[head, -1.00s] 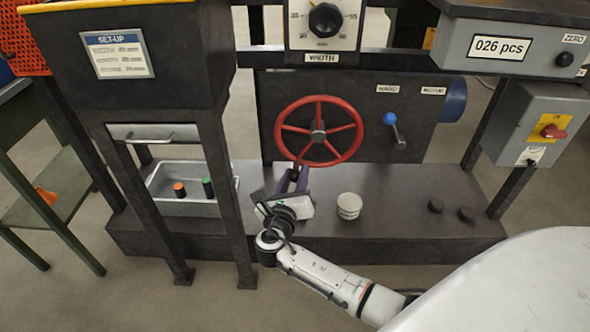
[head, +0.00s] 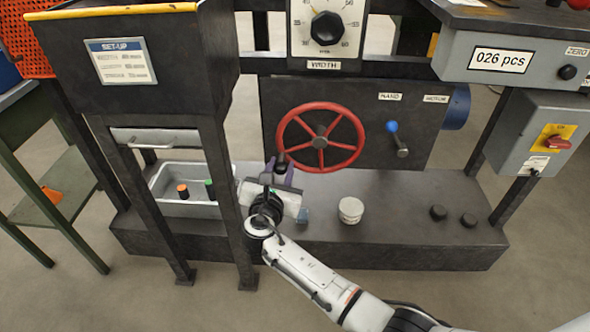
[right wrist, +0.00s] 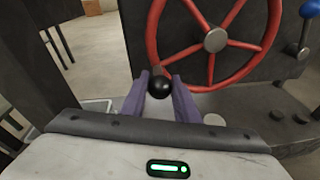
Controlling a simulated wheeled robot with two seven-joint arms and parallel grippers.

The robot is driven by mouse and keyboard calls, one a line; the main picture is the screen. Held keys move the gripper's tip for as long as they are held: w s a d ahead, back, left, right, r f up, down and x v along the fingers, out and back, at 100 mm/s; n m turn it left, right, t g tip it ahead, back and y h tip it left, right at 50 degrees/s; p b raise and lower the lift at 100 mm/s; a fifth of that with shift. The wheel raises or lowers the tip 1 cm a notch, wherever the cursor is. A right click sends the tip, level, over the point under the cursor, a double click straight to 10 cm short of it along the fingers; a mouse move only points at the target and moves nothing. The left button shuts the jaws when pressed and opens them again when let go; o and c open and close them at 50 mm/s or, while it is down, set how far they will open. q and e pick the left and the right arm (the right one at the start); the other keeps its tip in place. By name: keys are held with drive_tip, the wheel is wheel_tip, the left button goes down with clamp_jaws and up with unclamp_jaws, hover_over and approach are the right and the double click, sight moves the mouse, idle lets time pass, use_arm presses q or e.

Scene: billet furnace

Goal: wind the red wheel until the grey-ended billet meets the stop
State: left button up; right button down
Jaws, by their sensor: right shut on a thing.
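The red wheel (head: 320,103) stands upright on the front of a dark panel, with a grey hub. Its black handle knob (right wrist: 160,88) sits at the wheel's lower left, between the purple fingers in the right wrist view. My right gripper (head: 281,167) is shut on this knob, and its body hides part of the bench behind. I cannot make out a grey-ended billet or a stop. My left gripper is not in view.
A grey tray (head: 222,172) at left holds an orange-topped and a green-topped piece behind a dark leg (head: 232,225). A white round container (head: 350,210) and two dark knobs stand on the bench. A blue-knobbed lever (head: 397,139) is right of the wheel. A width dial (head: 327,28) hangs above.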

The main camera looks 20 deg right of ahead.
drive_tip(key=shift+w+a+r, duration=0.1)
drive_tip(key=shift+a+r, duration=0.1)
drive_tip(key=shift+r, duration=0.05)
drive_tip(key=c, duration=1.4)
unclamp_jaws()
drive_tip(key=shift+d+f, duration=0.1)
